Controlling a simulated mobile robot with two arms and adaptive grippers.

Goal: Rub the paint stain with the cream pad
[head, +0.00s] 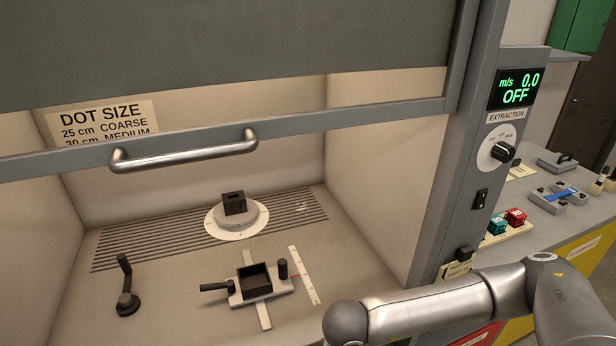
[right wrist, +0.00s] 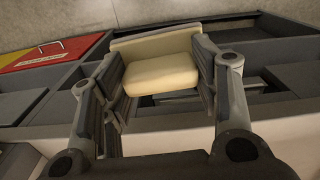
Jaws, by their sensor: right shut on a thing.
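In the right wrist view, the cream pad (right wrist: 162,72) sits between the two fingers of my right gripper (right wrist: 160,84). The gripper is shut on it, with a finger against each side. In the head view my right arm comes in from the lower right, and its gripper is out of frame below. My left gripper is not in view. I cannot make out a paint stain for certain in either view.
A fume hood with a half-raised sash and handle (head: 185,152) fills the left. Inside stand a dark block on a round plate (head: 237,222), a clamp-like fixture (head: 274,289) and a crank (head: 126,300). A side bench with red and teal parts (head: 515,218) is at right.

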